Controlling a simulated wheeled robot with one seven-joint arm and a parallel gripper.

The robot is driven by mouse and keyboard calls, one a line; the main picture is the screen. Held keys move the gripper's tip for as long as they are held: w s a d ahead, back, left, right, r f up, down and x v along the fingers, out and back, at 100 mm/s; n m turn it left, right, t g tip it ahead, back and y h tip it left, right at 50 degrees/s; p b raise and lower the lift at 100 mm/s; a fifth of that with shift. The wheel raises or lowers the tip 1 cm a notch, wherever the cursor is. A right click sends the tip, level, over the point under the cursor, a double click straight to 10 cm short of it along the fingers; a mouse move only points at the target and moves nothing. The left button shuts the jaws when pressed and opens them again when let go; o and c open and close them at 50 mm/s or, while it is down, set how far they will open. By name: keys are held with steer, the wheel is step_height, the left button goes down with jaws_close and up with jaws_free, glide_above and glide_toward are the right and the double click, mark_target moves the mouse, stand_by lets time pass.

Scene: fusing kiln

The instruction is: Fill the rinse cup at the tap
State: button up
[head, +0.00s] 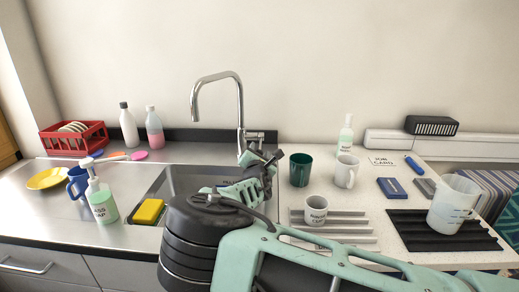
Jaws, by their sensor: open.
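A small white cup with a dark printed label (316,211) stands upright on a ribbed grey tray (352,220) right of the sink. Its label is too small to read surely. A dark green cup (300,169) and a plain white mug (346,171) stand behind it; I cannot tell for certain which is the rinse cup. The chrome tap (240,110) arches over the steel sink (180,182), and no water shows at its spout. My gripper (263,160) is open and appears empty in front of the tap's base, left of the green cup. My arm hides part of the sink.
A red rack (74,139) is behind. A clear jug (452,205) stands on a black ribbed mat (420,238) at right.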

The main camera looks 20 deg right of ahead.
steer(key=shift+w+d, duration=0.2)
steer(key=shift+w, duration=0.35)
jaws_close()
steer(key=shift+r+g+p, duration=0.4)
steer(key=shift+r+p, duration=0.35)
steer(key=shift+r, duration=0.1)
steer(key=shift+w+r+b, duration=0.15)
steer(key=shift+r+b, duration=0.4)
jaws_free()
